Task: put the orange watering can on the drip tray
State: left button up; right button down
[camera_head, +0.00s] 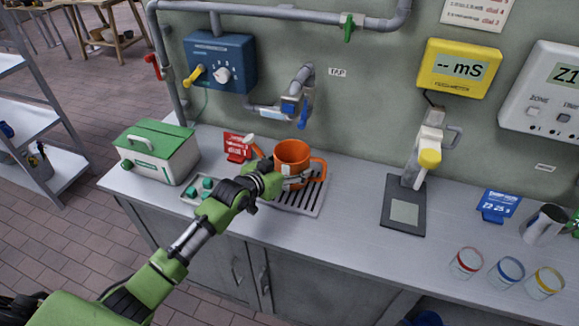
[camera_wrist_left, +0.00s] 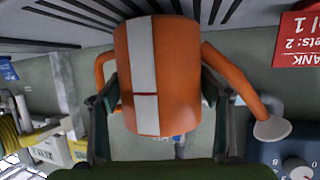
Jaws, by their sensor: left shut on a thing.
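The orange watering can (camera_head: 292,153) is upright at the slatted drip tray (camera_head: 304,203), below the wall tap. Its handle is on the right and its pale-tipped spout points left. My left gripper (camera_head: 283,179) is shut on the can's body from the front. In the left wrist view, which is upside down, the fingers flank the can (camera_wrist_left: 180,75), and its base is close to the slats (camera_wrist_left: 60,17). I cannot tell whether the base touches the tray. My arm hides part of the tray. My right gripper is not in view.
A red card (camera_head: 238,147) stands behind left of the can. A green-lidded box (camera_head: 157,153) and a small tray of green pieces (camera_head: 194,187) are to the left. The tap (camera_head: 292,100) overhangs behind. The counter right of the tray is clear up to a dark scale (camera_head: 405,209).

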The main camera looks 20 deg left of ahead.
pick_arm(q)
jog(key=shift+f, duration=0.55)
jog(key=shift+f, duration=0.25)
jog(key=o, duration=1.1)
jog(key=shift+o, duration=0.2)
jog(key=shift+r, duration=0.1)
jog(key=shift+s+r, duration=0.1)
jog(key=shift+r, duration=0.05)
jog(key=b+v, duration=0.1)
jog(key=v, duration=1)
jog(key=shift+s, duration=0.4)
jog(key=shift+r, duration=0.1)
